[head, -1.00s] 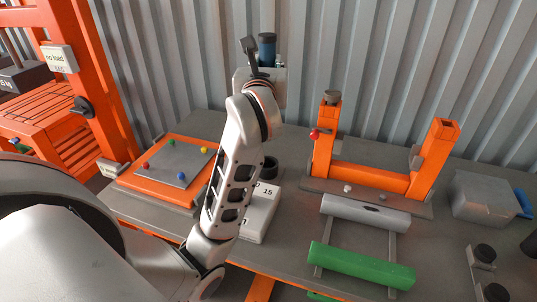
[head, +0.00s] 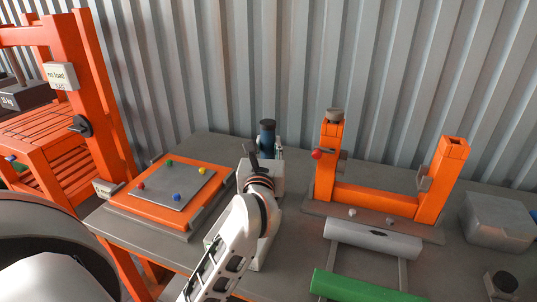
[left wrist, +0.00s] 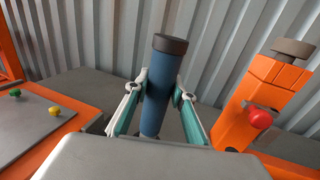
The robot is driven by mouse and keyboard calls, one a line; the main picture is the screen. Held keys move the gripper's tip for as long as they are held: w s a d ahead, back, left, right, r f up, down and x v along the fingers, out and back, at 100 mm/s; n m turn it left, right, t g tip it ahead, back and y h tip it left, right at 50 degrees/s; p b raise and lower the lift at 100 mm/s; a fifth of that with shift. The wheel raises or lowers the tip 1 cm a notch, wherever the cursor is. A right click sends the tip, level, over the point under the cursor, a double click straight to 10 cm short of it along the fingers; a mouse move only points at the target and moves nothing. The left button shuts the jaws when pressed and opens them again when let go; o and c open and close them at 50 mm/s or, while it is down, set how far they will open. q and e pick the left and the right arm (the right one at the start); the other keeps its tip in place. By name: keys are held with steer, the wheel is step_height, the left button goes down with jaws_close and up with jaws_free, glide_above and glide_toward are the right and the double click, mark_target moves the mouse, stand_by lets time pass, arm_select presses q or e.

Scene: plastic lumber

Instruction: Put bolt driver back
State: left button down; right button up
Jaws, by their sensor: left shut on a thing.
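The bolt driver is a blue cylinder with a dark cap (head: 267,126). It stands roughly upright in my left gripper (left wrist: 160,95), whose teal fingers are shut on it. In the head view my left wrist hides the lower part of the driver and most of the fingers. In the left wrist view the bolt driver (left wrist: 160,72) rises between the fingers, and its lower end is hidden by the gripper body. I cannot tell whether it touches anything below. My right gripper is not in view.
An orange plate with colored knobs (head: 210,205) is left of my arm. An orange two-post frame (head: 375,202) with a red knob stands to the right. A grey cylinder (head: 372,239) and a green bar (head: 360,288) lie in front of it. A corrugated wall (head: 400,70) closes the back.

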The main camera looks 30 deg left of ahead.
arm_select(q)
step_height(320, 180, down, 2)
steer(key=shift+f, duration=0.1)
steer(key=shift+f+b, duration=0.15)
steer(key=shift+b, duration=0.15)
steer(key=c, duration=1.7)
jaws_free()
